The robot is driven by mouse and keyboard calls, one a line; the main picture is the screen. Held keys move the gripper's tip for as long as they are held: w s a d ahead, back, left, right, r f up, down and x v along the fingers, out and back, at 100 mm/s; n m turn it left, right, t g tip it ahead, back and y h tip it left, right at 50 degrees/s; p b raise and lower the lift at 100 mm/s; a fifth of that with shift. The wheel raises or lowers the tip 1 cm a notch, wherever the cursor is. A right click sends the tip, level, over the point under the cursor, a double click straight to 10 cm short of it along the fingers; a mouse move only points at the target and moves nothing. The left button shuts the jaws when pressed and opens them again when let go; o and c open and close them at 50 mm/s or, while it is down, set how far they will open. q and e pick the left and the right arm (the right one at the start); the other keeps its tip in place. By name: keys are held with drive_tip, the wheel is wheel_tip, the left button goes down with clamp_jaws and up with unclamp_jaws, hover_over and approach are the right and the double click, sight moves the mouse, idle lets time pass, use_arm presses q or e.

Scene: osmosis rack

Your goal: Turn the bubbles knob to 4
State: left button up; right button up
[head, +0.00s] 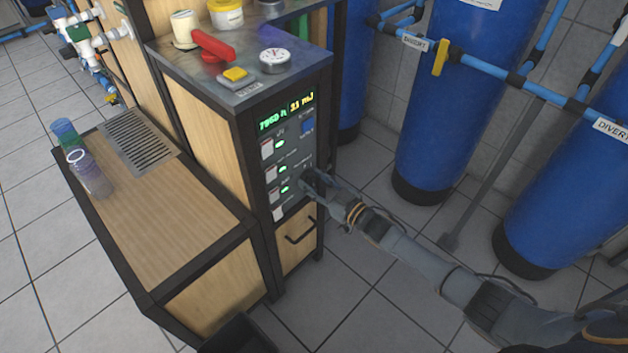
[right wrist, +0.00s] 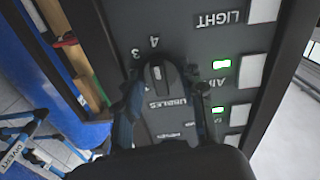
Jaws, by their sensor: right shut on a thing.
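The bubbles knob (right wrist: 158,90) is dark with a white pointer mark and shows in the right wrist view, on the dark control panel (head: 299,160). Its mark points up the picture, roughly at the printed 4, with the 3 to the left. My right gripper (head: 312,184) is at the panel's right side, shut on the knob with a finger on either side. In the head view the gripper hides the knob. My left gripper is in neither view.
White switches with lit green lamps (right wrist: 221,63) sit beside the knob. Blue tanks (head: 455,95) stand right. Two cups stand on the wooden counter (head: 165,205).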

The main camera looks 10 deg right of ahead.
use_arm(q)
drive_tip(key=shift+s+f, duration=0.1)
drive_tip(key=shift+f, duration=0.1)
use_arm(e)
drive_tip(key=shift+f, duration=0.1)
drive_tip(key=o, duration=0.9)
drive_tip(key=shift+s+d, duration=0.15)
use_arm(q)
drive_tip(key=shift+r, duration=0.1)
use_arm(e)
drive_tip(key=v, duration=1.1)
drive_tip(key=shift+s+d, duration=0.2)
drive_tip(key=shift+s, duration=0.1)
